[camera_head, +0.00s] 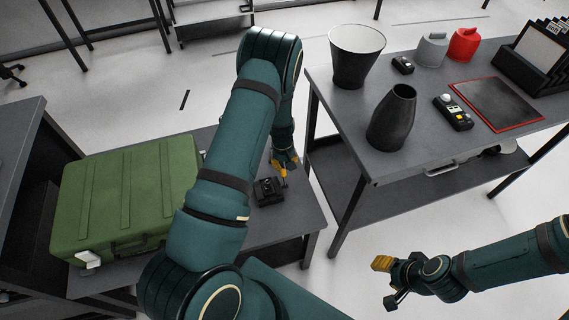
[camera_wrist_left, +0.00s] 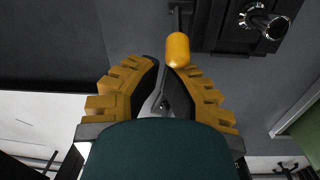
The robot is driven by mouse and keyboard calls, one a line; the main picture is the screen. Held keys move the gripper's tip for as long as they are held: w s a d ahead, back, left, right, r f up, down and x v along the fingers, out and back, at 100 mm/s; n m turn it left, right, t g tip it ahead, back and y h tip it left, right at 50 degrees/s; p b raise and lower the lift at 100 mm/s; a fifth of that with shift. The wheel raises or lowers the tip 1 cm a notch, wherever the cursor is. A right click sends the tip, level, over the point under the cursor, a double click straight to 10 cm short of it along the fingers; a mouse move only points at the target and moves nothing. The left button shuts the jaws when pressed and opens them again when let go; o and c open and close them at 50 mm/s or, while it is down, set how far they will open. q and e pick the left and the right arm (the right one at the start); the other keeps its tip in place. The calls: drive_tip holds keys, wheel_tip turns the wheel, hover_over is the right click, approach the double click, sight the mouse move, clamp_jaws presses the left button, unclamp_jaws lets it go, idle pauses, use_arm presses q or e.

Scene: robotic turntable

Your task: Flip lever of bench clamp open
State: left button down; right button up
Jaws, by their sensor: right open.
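The bench clamp (camera_head: 269,191) is a small black device on the low grey table in the head view. In the left wrist view its dark body with a shiny round post (camera_wrist_left: 264,22) is at the top right. Its lever ends in a yellow-orange knob (camera_wrist_left: 178,50). My left gripper (camera_head: 284,163) is right at the clamp; in the left wrist view its yellow ribbed fingers (camera_wrist_left: 170,68) curve in towards the knob. The knob is at the fingertips and overlaps the right one; whether they grip it is unclear. My right gripper (camera_head: 383,283) is open and empty, away from the tables.
A green case (camera_head: 125,195) fills the left of the low table (camera_head: 300,215). The higher table (camera_head: 420,160) at the right holds a dark vase (camera_head: 393,118), a black bin (camera_head: 355,60), a red-edged mat (camera_head: 500,103) and small devices. Open floor surrounds my right gripper.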

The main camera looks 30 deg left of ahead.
use_arm(q)
drive_tip(key=shift+s+d+r+t, duration=0.1)
drive_tip(key=shift+d+r+t, duration=0.1)
drive_tip(key=shift+t, duration=0.1)
drive_tip(key=shift+s+d+r+t+y+p, duration=0.2)
drive_tip(key=shift+s+d+r+t+y, duration=0.25)
drive_tip(key=shift+y, duration=0.3)
drive_tip(key=shift+s+d+r+t+y+p, duration=0.2)
drive_tip(key=shift+s+d+t+y, duration=0.15)
drive_tip(key=shift+t+y, duration=0.3)
drive_tip(key=shift+s+d+r, duration=0.15)
drive_tip(key=shift+s+d, duration=0.5)
drive_tip(key=shift+d, duration=0.2)
drive_tip(key=shift+r, duration=0.15)
drive_tip(key=shift+r+p, duration=0.7)
drive_tip(key=shift+p, duration=0.1)
